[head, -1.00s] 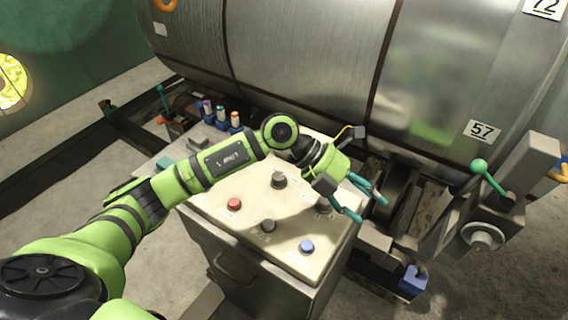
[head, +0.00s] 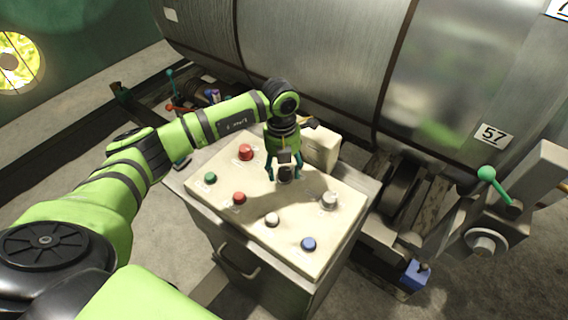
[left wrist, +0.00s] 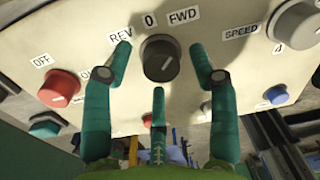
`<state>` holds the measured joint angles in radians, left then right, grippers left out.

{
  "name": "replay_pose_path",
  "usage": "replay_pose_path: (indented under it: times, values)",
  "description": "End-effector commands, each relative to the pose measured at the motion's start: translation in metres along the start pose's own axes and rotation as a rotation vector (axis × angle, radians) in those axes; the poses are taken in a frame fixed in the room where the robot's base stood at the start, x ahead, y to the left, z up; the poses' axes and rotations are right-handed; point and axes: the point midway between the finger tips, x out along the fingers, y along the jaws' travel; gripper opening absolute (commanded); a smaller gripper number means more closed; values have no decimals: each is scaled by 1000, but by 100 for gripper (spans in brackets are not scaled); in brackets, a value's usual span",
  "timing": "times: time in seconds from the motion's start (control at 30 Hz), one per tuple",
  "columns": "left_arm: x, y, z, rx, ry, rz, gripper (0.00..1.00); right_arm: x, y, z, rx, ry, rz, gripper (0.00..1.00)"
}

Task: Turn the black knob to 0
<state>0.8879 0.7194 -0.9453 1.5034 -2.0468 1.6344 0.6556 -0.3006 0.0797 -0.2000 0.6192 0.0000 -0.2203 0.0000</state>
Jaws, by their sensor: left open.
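The black knob (left wrist: 160,59) sits on the cream panel (left wrist: 100,25), with the labels REV, 0 and FWD around its upper side in the left wrist view. Its pale pointer mark is small, and I cannot tell exactly which label it faces. My left gripper (left wrist: 166,75) is open, with one teal finger on each side of the knob and a third below it; contact cannot be made out. In the head view the left gripper (head: 285,178) points down at the black knob (head: 285,173), which is partly hidden between the fingers. My right gripper is out of view.
A red knob (head: 246,153), green button (head: 210,178), red button (head: 239,198), pale knob (head: 272,219), blue button (head: 308,244) and grey SPEED knob (head: 329,201) surround it. A pale box (head: 321,148) stands behind. A large metal drum (head: 310,60) fills the back.

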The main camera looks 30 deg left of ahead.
Motion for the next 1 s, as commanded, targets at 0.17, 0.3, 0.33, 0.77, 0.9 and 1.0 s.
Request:
replay_pose_path:
  times: [0.17, 0.3, 0.33, 0.77, 0.9, 1.0]
  values:
    - [5, 0, 0, 1, 0, -1, 59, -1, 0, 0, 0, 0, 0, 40]
    - [5, -1, 0, 1, 0, -1, 59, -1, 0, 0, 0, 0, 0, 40]
    - [5, 0, 0, 1, 0, -1, 51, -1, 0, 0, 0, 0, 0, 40]
    - [5, -1, 0, -11, 0, -1, 3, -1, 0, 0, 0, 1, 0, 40]
    - [5, 0, 0, -53, -2, -1, 3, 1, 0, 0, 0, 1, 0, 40]
    - [5, 0, 0, -105, -4, -1, 3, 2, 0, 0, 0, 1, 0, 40]
